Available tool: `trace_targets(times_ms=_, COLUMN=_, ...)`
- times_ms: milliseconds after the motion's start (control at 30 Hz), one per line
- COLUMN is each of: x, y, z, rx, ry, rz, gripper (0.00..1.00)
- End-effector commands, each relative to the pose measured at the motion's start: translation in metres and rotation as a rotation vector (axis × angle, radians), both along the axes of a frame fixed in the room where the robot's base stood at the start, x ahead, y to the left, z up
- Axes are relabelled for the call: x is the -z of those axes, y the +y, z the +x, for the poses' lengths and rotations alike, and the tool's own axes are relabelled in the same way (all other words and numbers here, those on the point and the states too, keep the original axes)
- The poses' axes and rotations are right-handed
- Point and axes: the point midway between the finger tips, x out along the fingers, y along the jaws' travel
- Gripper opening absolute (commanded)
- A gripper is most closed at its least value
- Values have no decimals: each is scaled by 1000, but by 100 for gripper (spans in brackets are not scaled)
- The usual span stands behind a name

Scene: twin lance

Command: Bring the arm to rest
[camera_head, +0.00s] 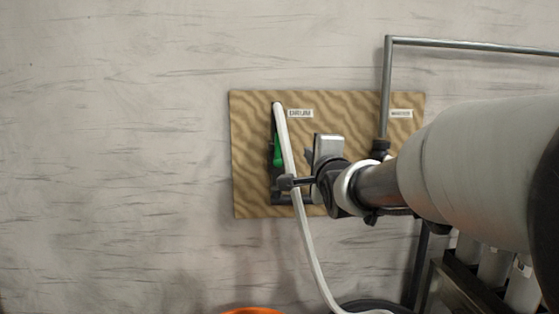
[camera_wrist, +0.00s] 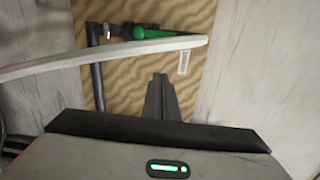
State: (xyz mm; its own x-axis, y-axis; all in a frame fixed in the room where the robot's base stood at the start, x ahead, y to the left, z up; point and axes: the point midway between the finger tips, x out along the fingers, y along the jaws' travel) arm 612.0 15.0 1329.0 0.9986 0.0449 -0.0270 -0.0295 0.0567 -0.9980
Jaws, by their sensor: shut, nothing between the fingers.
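My arm stretches in from the right in the head view. My gripper (camera_head: 286,183) is shut and empty in front of a wooden panel (camera_head: 250,205) on the wall. In the wrist view my gripper (camera_wrist: 160,78) shows its dark fingers together, pointing at the panel (camera_wrist: 195,95). A white hose (camera_head: 307,235) hangs down the panel and passes by the fingertips; in the wrist view the hose (camera_wrist: 70,61) crosses clear of them. Behind it sits a green part (camera_head: 278,150), seen also in the wrist view (camera_wrist: 150,32). My arm hides the panel's lower right.
A metal pipe (camera_head: 386,90) runs down to the panel's right side and along the top right. Pale cylinders (camera_head: 496,264) stand in a dark rack at the lower right. An orange rim (camera_head: 253,311) shows at the bottom. The wall on the left is bare.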

Motion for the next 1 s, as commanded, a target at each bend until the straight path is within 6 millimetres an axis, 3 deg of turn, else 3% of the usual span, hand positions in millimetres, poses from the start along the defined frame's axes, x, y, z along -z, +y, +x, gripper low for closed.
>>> trace_targets(times_ms=167, x=35, y=-8, z=-57, rx=-18, ry=202, rz=-351, gripper=0)
trace_targets(times_ms=267, x=72, y=-13, z=-115, rx=-104, ry=380, rz=-648, gripper=0)
trace_targets(times_ms=400, x=124, y=-17, z=-199, rx=-318, ry=587, rz=-1004, gripper=0)
trace_targets(times_ms=700, x=199, y=-15, z=-346, rx=-864, ry=765, rz=-1457, gripper=0)
trace_targets(times_ms=733, x=174, y=-15, z=-344, rx=-864, ry=766, rz=-1457, gripper=0)
trace_targets(times_ms=800, x=150, y=-15, z=-342, rx=-858, ry=766, rz=-1453, gripper=0)
trace_targets(times_ms=1000, x=98, y=-15, z=-341, rx=-857, ry=766, rz=-1452, gripper=0)
